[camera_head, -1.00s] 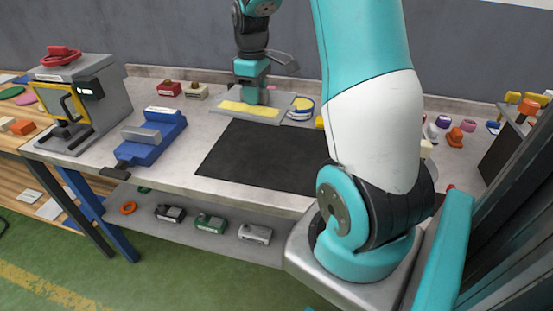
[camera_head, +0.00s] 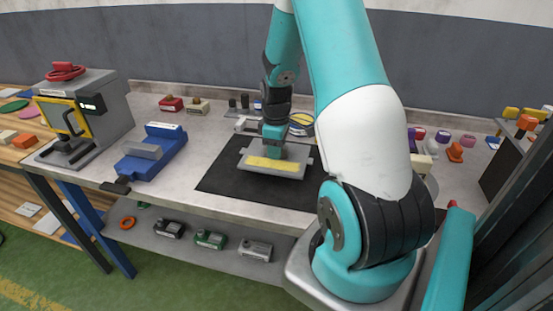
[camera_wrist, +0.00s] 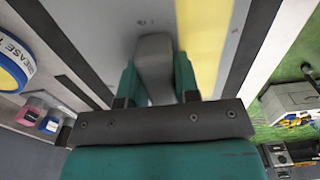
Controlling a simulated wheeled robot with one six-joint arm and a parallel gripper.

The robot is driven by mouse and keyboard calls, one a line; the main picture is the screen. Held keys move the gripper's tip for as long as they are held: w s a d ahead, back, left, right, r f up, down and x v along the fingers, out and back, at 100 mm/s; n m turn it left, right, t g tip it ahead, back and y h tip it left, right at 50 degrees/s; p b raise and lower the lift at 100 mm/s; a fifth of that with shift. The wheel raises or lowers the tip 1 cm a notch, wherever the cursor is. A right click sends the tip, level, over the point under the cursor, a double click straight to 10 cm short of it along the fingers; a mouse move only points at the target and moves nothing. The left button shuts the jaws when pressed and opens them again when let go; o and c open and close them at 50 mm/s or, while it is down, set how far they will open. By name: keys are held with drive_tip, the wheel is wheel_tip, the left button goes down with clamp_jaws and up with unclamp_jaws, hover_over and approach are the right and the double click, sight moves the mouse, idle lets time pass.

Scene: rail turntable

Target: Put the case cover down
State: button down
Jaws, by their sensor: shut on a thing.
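The case cover (camera_head: 259,166) is a grey plate with a yellow strip and small side tabs. In the head view it is over the black mat (camera_head: 219,180) on the bench. My gripper (camera_head: 273,150) is above it, pointing down. In the wrist view my gripper (camera_wrist: 157,85) is shut on the cover's grey raised grip (camera_wrist: 155,65), and the cover (camera_wrist: 117,22) with its yellow strip (camera_wrist: 205,40) fills the upper middle. I cannot tell whether the cover touches the mat or hangs just above it.
A blue vise (camera_head: 152,153) and a grey press (camera_head: 90,110) stand to the left. A yellow-and-blue tape roll (camera_head: 301,124) is behind the mat. Small coloured parts (camera_head: 456,152) lie at the right. The mat's left and front parts are bare.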

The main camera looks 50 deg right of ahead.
drive_tip(key=shift+f, duration=2)
drive_tip(key=shift+f, duration=0.2)
drive_tip(key=c, duration=0.8)
unclamp_jaws()
drive_tip(key=shift+c, duration=0.2)
drive_tip(key=shift+r, duration=0.1)
drive_tip(key=shift+r, duration=0.1)
